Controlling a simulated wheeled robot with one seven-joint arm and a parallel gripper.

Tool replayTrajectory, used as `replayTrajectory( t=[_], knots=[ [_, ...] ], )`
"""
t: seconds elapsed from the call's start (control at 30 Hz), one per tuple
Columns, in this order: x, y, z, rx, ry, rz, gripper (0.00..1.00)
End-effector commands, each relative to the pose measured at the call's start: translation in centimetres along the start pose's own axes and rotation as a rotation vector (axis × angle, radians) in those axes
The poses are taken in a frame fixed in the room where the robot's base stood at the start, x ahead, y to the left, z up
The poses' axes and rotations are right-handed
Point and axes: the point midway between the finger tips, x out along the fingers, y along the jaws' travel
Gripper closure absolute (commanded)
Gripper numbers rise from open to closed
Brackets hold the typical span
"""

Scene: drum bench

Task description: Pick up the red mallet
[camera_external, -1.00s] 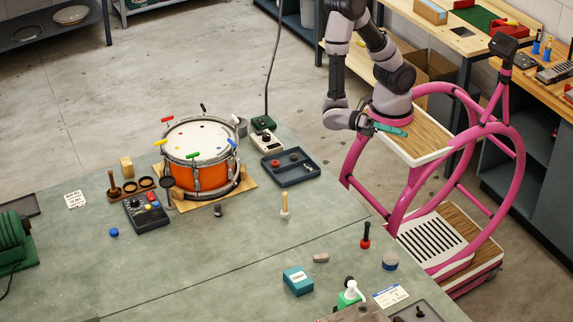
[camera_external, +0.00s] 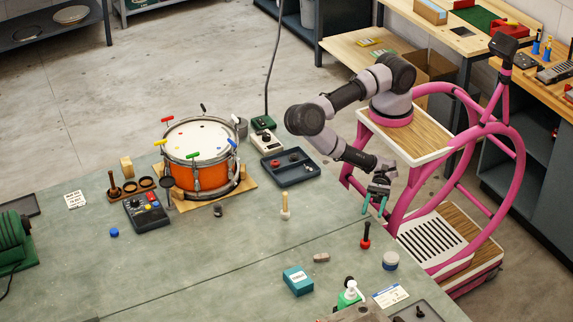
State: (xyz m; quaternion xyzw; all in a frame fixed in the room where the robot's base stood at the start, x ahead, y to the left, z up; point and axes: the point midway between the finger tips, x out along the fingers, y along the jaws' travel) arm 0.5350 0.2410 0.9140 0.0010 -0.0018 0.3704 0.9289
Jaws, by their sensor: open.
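The red mallet (camera_external: 366,236) stands on the bench near its right edge, its red head down and its dark handle pointing up. My gripper (camera_external: 374,208) has teal fingers pointing down. It is open and empty, above and slightly to the right of the mallet's handle, apart from it in the picture. A pale wooden mallet (camera_external: 285,207) stands upright further left on the bench.
A green pump bottle (camera_external: 350,295) is in front. The orange drum (camera_external: 202,160) and a dark tray (camera_external: 290,167) stand further back.

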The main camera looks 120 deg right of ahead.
Motion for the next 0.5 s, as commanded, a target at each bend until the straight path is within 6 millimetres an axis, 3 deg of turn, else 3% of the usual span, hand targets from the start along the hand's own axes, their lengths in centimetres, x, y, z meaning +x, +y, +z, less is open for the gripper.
replayTrajectory(
  t=[0.3,0.5],
  knots=[
    [4.1,0.0,-0.2,-0.006,0.001,-0.003,0.45],
    [5.6,0.0,-0.2,-0.002,0.004,-0.004,0.45]
  ],
)
